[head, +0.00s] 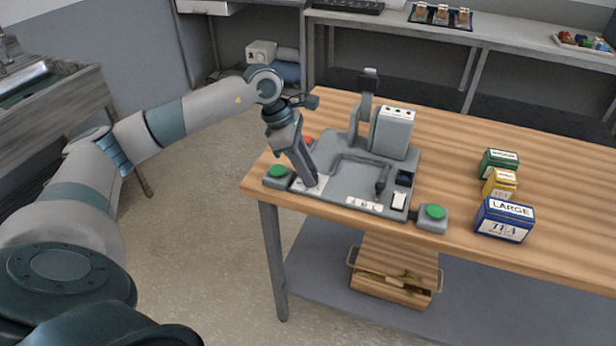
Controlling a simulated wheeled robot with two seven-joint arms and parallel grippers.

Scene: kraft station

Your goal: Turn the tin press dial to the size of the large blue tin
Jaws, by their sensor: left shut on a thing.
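The tin press (345,188) stands at the table's left end, with a grey base and a white-grey upright housing (395,128). My left gripper (313,186) points down at the front left of the base, over a pale plate (301,188). It is shut on the dial there; the fingers hide the dial, and its setting cannot be read. The large blue tin (504,221), labelled LARGE and TEA, stands at the right, nearest of a row with a yellow tin (499,184) and a green tin (498,162). My right gripper is not in view.
Green buttons flank the press at left (278,171) and right (435,212). A red button (308,141) is behind my gripper. A small white label strip (364,204) lies on the base front. A wooden crate (391,290) is on the shelf below. The table (455,150) is bare between press and tins.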

